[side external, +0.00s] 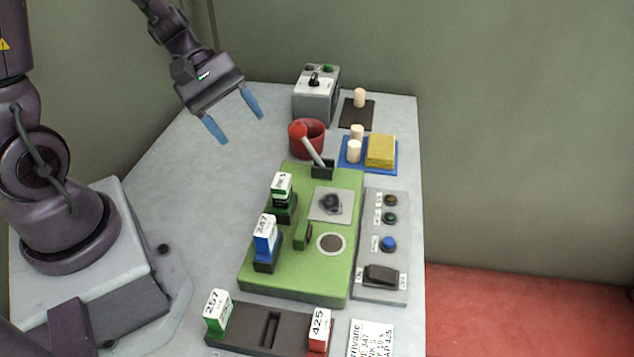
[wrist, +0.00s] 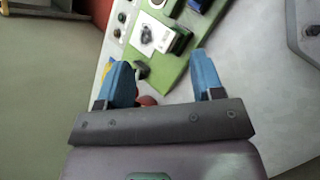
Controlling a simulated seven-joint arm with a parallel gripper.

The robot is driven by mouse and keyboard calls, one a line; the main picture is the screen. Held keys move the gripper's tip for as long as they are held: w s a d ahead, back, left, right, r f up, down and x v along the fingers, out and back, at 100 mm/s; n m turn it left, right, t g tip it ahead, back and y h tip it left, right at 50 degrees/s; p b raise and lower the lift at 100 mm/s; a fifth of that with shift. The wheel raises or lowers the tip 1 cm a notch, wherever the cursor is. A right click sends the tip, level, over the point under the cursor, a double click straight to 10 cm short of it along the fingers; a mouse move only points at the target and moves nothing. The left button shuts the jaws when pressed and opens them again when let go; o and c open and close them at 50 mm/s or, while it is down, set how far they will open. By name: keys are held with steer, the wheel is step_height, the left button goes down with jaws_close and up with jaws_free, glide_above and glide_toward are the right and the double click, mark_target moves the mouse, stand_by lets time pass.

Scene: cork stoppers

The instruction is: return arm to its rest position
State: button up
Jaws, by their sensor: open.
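My gripper (side external: 232,125) has two blue fingers spread wide apart with nothing between them. In the side external view it hangs in the air above the back left part of the grey table (side external: 185,160), left of the red pot. It touches nothing there. In the wrist view my gripper (wrist: 168,75) is also open, with the green board (wrist: 176,68) beyond its fingertips. The pale corks (side external: 359,97) stand at the back right, one on a dark mat and others on a blue tray.
The green board (side external: 290,284) carries blocks and a lever. A red pot (side external: 316,152), grey box (side external: 316,105), yellow block (side external: 380,150), button panel (side external: 377,205) and dark rack (side external: 252,321) with labelled blocks stand around it. The table's left side is mostly clear.

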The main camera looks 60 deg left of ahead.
steer(key=s+d+r+m+t+y, duration=0.1)
steer(key=s+r+m+y, duration=0.2)
steer(key=r+m, duration=0.4)
steer(key=s+d+r+m+t+y, duration=0.1)
steer(key=s+d+r+m+y, duration=0.1)
steer(key=s+r+m+y, duration=0.2)
step_height(320, 180, up, 3)
steer(key=m+y, duration=0.1)
steer(key=m, duration=0.3)
steer(key=shift+s+d, duration=0.25)
steer(key=shift+d, duration=0.05)
